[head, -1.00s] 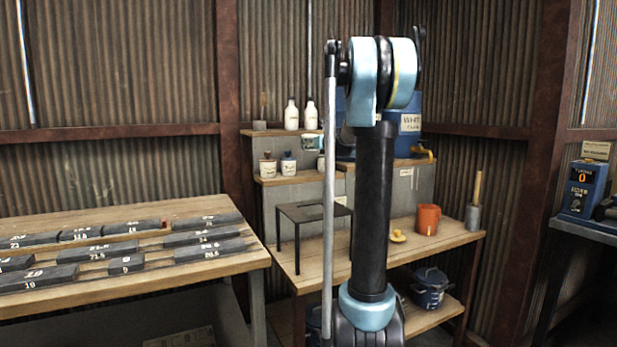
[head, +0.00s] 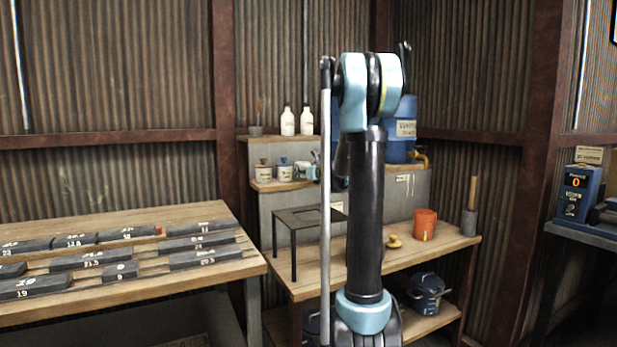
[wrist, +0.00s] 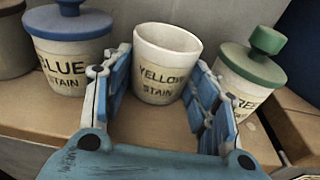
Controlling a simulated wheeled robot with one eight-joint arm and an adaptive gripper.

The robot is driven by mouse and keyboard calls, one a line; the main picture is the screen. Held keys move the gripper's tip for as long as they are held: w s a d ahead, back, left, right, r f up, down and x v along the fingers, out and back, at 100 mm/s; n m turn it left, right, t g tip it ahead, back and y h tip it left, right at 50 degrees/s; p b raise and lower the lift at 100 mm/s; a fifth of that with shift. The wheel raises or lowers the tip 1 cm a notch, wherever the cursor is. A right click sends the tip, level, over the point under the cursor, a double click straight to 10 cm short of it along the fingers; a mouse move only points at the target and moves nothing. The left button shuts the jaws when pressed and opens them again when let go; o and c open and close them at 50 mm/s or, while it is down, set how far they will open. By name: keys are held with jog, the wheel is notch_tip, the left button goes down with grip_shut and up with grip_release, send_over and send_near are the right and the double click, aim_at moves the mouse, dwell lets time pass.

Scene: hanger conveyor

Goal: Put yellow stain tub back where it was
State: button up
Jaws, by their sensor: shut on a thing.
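The yellow stain tub (wrist: 162,74) is white, lidless and labelled YELLOW STAIN. In the wrist view my gripper (wrist: 163,82) has its blue-and-white fingers on either side of it and is shut on it. The tub is upright or slightly tilted, between the blue stain tub (wrist: 68,48) and the green stain tub (wrist: 243,80). I cannot tell whether its base touches the wooden shelf (wrist: 150,122). In the head view my arm partly hides this spot; the blue stain tub (head: 284,172) stands just left of it.
A red-lidded tub (head: 263,173) stands left on the shelf. Two white bottles (head: 288,122) stand above. The lower bench holds a black stand (head: 305,216), a small yellow knobbed piece (head: 393,242) and an orange mug (head: 425,224). Blue drums stand behind my arm.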

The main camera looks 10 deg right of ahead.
jog(key=shift+f, duration=0.2)
jog(key=o, duration=1.2)
jog(key=shift+c, duration=0.2)
jog(key=shift+s, duration=0.1)
jog(key=v, duration=1.2)
